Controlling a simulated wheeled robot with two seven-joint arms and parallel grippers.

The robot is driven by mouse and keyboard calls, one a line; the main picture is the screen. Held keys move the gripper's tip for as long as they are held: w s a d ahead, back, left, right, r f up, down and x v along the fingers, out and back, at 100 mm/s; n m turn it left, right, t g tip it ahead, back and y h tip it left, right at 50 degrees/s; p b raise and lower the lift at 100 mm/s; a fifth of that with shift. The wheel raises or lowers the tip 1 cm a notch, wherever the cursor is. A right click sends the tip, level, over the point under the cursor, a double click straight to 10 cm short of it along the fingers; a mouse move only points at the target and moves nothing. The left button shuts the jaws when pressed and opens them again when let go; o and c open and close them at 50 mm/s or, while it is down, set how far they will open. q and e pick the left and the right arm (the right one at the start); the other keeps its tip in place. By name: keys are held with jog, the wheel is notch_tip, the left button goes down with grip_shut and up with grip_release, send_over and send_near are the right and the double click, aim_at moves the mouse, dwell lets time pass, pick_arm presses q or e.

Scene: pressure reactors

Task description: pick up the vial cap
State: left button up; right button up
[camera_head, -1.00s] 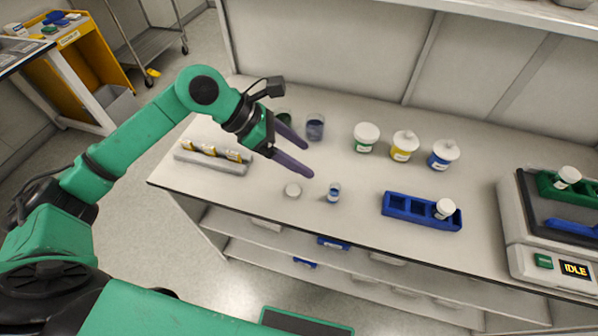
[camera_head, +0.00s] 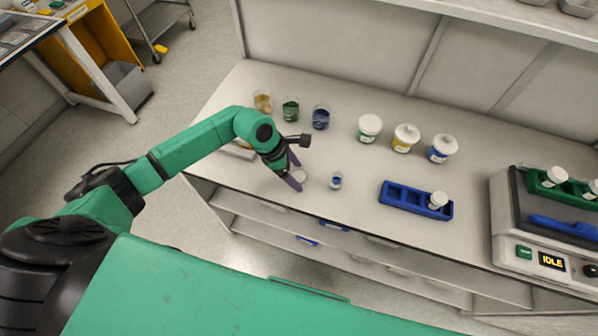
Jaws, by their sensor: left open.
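The vial cap (camera_head: 299,176) is a small white disc lying on the bench near its front edge. My left gripper (camera_head: 297,177) is open, pointing down, with its two purple fingers on either side of the cap. Whether the fingers touch the cap cannot be told. A small open vial with blue contents (camera_head: 336,181) stands just right of the cap. My right gripper is not in view.
Three beakers, amber (camera_head: 263,102), green (camera_head: 291,109) and blue (camera_head: 321,117), stand behind my arm. Three lidded jars stand at the back, one of them white and green (camera_head: 369,127). A blue rack (camera_head: 401,196) holds a capped vial.

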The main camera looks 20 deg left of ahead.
pick_arm(q)
grip_shut()
dwell(0.3)
